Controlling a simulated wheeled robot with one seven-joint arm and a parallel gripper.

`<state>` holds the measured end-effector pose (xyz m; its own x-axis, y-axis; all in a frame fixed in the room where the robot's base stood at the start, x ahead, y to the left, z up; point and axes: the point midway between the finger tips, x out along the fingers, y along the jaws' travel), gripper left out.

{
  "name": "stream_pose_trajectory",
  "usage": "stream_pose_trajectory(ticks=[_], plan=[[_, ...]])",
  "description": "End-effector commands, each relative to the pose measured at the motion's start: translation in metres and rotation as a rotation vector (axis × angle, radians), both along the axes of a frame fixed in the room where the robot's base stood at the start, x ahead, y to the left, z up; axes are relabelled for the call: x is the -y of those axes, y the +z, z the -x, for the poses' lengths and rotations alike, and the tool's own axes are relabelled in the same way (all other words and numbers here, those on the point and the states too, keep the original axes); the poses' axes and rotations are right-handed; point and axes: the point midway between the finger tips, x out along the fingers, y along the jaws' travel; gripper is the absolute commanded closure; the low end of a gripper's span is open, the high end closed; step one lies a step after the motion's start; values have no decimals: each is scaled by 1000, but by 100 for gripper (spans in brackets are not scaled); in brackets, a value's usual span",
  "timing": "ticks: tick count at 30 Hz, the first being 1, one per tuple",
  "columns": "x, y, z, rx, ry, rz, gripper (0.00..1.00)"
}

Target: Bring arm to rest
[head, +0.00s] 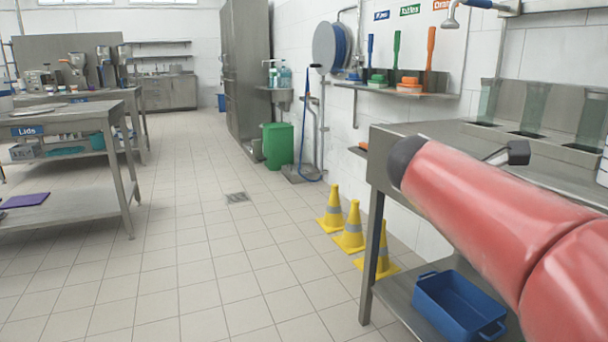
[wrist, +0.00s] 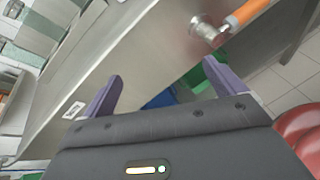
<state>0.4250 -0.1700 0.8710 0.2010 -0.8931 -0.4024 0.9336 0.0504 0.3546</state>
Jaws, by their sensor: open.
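My gripper (wrist: 158,92) shows in the wrist view with its two purple fingers spread wide apart. It is open, and nothing is between the fingers. Beyond the fingers lies the steel counter (wrist: 95,75), with its edge and the space below it in view. In the head view my red arm reaches in from the right, over the steel counter (head: 425,130). The gripper itself is not visible in the head view.
A blue bin (head: 455,305) sits on the shelf under the counter. Several yellow cones (head: 351,232) stand beside the counter. A green bin (head: 278,146) stands farther back. A steel table (head: 75,120) is at the left. The tiled floor between is clear.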

Motion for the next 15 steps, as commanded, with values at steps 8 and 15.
stream_pose_trajectory(ticks=[8, 15], plan=[[-52, -92, 67, 405, -174, -581, 5], [-136, -172, 129, 805, -658, -1199, 5]])
